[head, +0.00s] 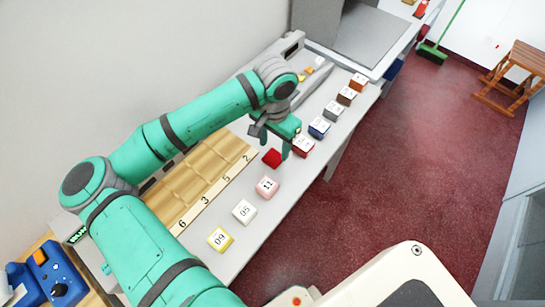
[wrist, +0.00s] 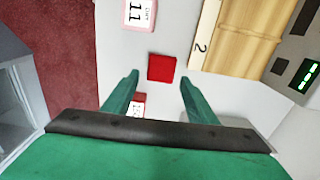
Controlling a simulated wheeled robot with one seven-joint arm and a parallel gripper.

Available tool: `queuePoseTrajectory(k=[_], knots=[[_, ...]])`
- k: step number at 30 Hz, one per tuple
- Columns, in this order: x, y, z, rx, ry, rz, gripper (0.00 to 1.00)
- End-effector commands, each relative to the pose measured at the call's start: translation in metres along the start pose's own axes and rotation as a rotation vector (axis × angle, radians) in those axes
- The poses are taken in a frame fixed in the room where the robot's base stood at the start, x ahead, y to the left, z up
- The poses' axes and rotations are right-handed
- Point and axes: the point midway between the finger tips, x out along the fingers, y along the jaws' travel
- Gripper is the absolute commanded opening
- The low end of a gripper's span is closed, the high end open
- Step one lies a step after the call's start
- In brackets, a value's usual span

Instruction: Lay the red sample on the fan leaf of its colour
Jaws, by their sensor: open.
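The red sample (head: 272,157) is a small plain red block lying on the grey counter between the wooden rack and the row of fan leaves. In the wrist view the red sample (wrist: 161,68) is just ahead of and between my fingertips. My gripper (head: 275,146) is open and empty, above and close to the sample; it also shows in the wrist view (wrist: 159,77). The red fan leaf (head: 303,148) is a labelled block in the row, just right of my gripper. In the wrist view it shows (wrist: 138,99) beside my left finger, partly hidden.
Pink (head: 266,187), white (head: 244,211) and yellow (head: 220,239) leaves line the near side; blue (head: 319,127), grey, brown and orange (head: 358,82) leaves lie farther along. A wooden rack (head: 190,185) with numbered slots is left of the sample. The counter edge drops to red floor.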

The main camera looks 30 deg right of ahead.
Motion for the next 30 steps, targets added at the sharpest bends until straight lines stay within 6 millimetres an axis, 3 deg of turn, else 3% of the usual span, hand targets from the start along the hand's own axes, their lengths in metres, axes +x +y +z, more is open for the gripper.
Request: queuePoseTrajectory(k=[12,22,26,30], knots=[[0.046,-0.002,0.001,0.003,-0.002,0.001,0.52],[0.053,-0.002,0.001,0.003,0.000,0.001,0.52],[0.053,-0.002,0.001,0.003,0.000,0.001,0.24],[0.053,-0.002,0.001,0.003,0.000,0.001,0.18]])
